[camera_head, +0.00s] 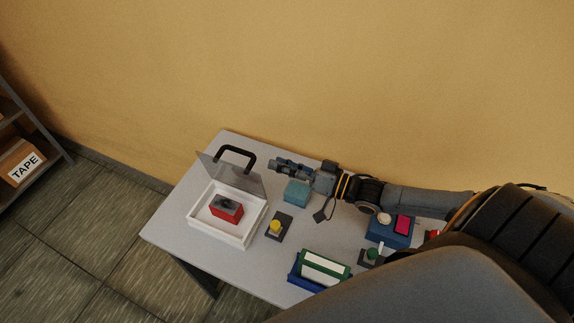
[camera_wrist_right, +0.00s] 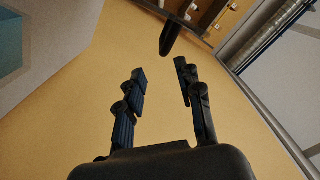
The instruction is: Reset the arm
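My right arm reaches in from the right over the table (camera_head: 165,236). Its gripper (camera_head: 274,166) is above the table's back part, beside the raised lid of a white box and above a teal block (camera_head: 297,192). In the right wrist view the gripper (camera_wrist_right: 162,78) has its fingers apart, with nothing between them. A black bar (camera_wrist_right: 170,36), probably the lid's handle, shows beyond the fingertips, apart from them. My left gripper is in neither view.
The white box (camera_head: 198,232) with a clear lid (camera_head: 222,172) and black handle (camera_head: 236,150) holds a red block (camera_head: 226,209). A yellow button (camera_head: 275,227), green-and-blue holder (camera_head: 320,268), blue box (camera_head: 388,234) and green knob (camera_head: 372,253) stand nearby. A yellow wall (camera_head: 300,80) is behind.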

